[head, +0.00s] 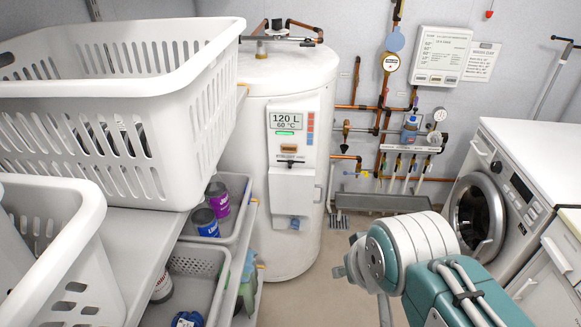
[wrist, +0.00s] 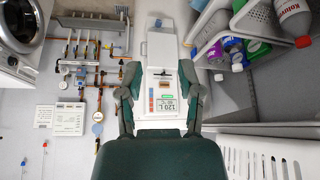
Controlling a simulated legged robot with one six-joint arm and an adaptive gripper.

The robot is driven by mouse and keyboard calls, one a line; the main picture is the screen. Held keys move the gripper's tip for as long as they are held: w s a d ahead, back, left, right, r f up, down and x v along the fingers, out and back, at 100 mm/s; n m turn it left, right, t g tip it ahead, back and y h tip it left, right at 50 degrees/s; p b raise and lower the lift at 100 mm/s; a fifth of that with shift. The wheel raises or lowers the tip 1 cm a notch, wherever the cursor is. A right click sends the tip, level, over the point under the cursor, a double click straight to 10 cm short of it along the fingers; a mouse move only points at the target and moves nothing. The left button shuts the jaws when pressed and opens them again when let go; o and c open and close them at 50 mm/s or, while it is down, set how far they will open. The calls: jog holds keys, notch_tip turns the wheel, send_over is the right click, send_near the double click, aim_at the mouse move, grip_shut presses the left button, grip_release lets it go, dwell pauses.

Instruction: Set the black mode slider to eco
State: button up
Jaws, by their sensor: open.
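The white tank heater (head: 280,195) stands upright at the back, with a control panel (head: 293,135) on its front showing 120 L and 60 °C. A small dark strip, which looks like the black mode slider (head: 290,160), lies below the orange-brown window on the panel. It also shows in the wrist view (wrist: 162,73), which is upside down. Its labels and exact setting are too small to read. My gripper (wrist: 159,70) is open and empty, its two fingers framing the panel. In the head view my gripper (head: 344,271) is low, right of the heater and apart from it.
White laundry baskets (head: 115,110) and shelf trays with bottles (head: 212,207) crowd the left side. Copper pipes and valves (head: 385,150) line the back wall. A washing machine (head: 490,205) stands at right. Floor before the heater is clear.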

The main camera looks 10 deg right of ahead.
aim_at(290, 167)
jog(key=w+a+f+t, duration=0.1)
jog(key=w+a+t, duration=0.15)
jog(key=w, duration=1.25)
jog(key=w+a+f+t, duration=0.15)
jog(key=w+t, duration=0.25)
jog(key=w, duration=1.1)
jog(key=w+f+m+t+h, duration=0.2)
jog(key=w+f+t, duration=0.1)
jog(key=w+f, duration=0.5)
jog(key=w+f+m+t+h, duration=0.1)
jog(key=w+f+t+h, duration=0.15)
jog(key=w+f, duration=0.6)
jog(key=w+d, duration=0.1)
jog(key=w, duration=0.1)
jog(key=w+d+f, duration=0.1)
jog(key=w, duration=0.2)
jog(key=w+d+f, duration=0.1)
jog(key=w, duration=0.1)
jog(key=shift+w+d+f, duration=0.1)
jog(key=shift+w+d, duration=0.25)
jog(key=shift+w, duration=0.05)
